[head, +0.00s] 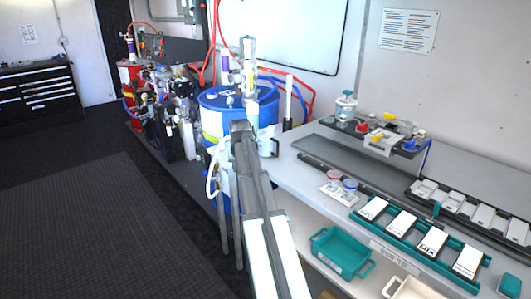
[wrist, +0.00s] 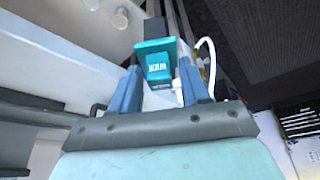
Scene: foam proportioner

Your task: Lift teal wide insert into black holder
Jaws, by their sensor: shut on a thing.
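In the wrist view, a teal insert (wrist: 157,64) with a pale printed label sits between the two blue fingers of my gripper (wrist: 160,72). The fingers are shut on it from either side. A dark piece (wrist: 154,27) shows just beyond the insert; I cannot tell whether it is the black holder or whether it touches the insert. In the head view, my arm reaches to the front of the blue drum (head: 212,103), and it hides my fingers and the insert.
A teal tray (head: 340,252) lies on the shelf below. The floor at left is clear.

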